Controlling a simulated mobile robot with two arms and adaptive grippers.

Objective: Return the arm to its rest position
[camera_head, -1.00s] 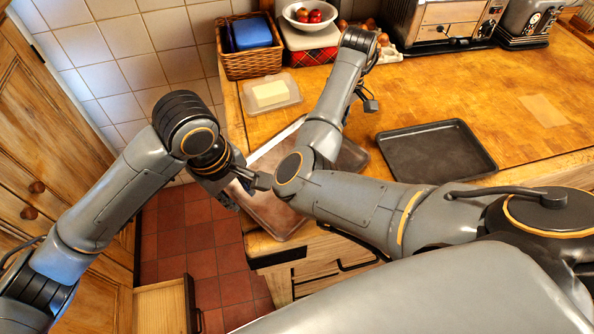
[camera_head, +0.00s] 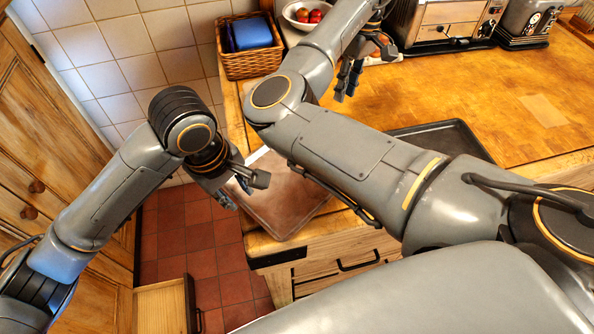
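My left gripper (camera_head: 246,188) is at the left of the worktop, over its front left corner. Its fingers are spread apart, with the left edge of a brownish tray (camera_head: 285,205) showing close by; I cannot tell whether they touch it. My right arm crosses the picture from the lower right to the top middle. My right gripper (camera_head: 348,82) points down above the back of the worktop, with its fingers apart and nothing visible between them. My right arm hides part of both trays.
A dark baking tray (camera_head: 455,138) lies on the wooden worktop (camera_head: 480,90). A wicker basket (camera_head: 252,64) with a blue box, a bowl of red fruit (camera_head: 306,14), a toaster oven (camera_head: 445,24) and a toaster (camera_head: 524,22) line the back. An open drawer (camera_head: 162,306) stands below left.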

